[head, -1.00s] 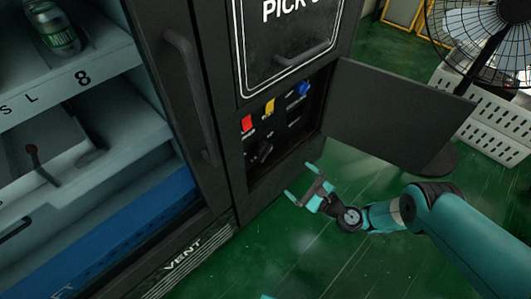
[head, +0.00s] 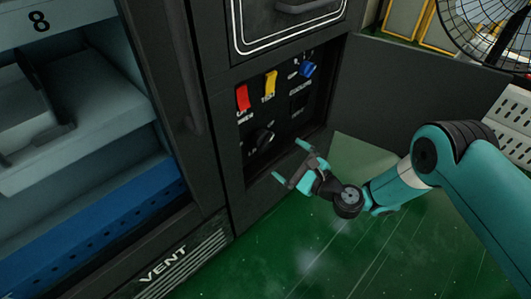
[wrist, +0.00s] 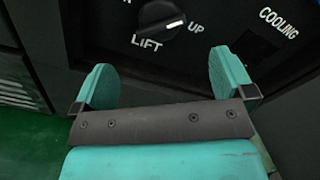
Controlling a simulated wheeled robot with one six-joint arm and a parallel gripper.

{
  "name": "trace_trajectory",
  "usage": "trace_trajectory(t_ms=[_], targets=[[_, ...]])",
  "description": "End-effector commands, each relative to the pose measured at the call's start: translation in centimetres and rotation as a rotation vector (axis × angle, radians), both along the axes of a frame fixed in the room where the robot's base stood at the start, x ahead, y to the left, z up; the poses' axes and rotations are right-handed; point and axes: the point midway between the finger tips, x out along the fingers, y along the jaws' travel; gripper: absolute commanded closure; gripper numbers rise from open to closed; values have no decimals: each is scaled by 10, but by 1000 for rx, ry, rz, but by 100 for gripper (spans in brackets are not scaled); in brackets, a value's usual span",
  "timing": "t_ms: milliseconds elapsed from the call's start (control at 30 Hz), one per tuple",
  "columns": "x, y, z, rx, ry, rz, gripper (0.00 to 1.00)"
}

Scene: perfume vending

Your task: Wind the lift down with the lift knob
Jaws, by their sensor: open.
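The lift knob (head: 264,138) is a round black knob low on the control panel, left of my gripper in the head view. In the wrist view the lift knob (wrist: 160,20) shows a white pointer mark, with "LIFT" below it and "UP" to its right. My gripper (head: 290,163) is open and empty, just in front of the panel's lower part. In the wrist view its teal fingers (wrist: 163,80) stand apart below the knob, not touching it.
Above the knob are a red switch (head: 242,97), a yellow switch (head: 270,83) and a blue knob (head: 309,69). The open panel door (head: 400,95) stands to the right. The vending machine's glass bay (head: 70,130) is at left. Green floor is free in front.

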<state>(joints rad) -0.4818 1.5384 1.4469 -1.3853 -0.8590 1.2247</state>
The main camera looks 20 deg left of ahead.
Motion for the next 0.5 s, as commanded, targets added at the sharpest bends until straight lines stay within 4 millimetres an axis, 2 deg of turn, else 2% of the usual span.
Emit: trace_trajectory(t_ms=[33, 133, 300, 500], targets=[[1, 5, -7, 2, -3, 2, 0], [4, 12, -6, 3, -4, 1, 0], [18, 49, -2, 3, -7, 4, 0], [30, 78, -2, 1, -5, 3, 0]])
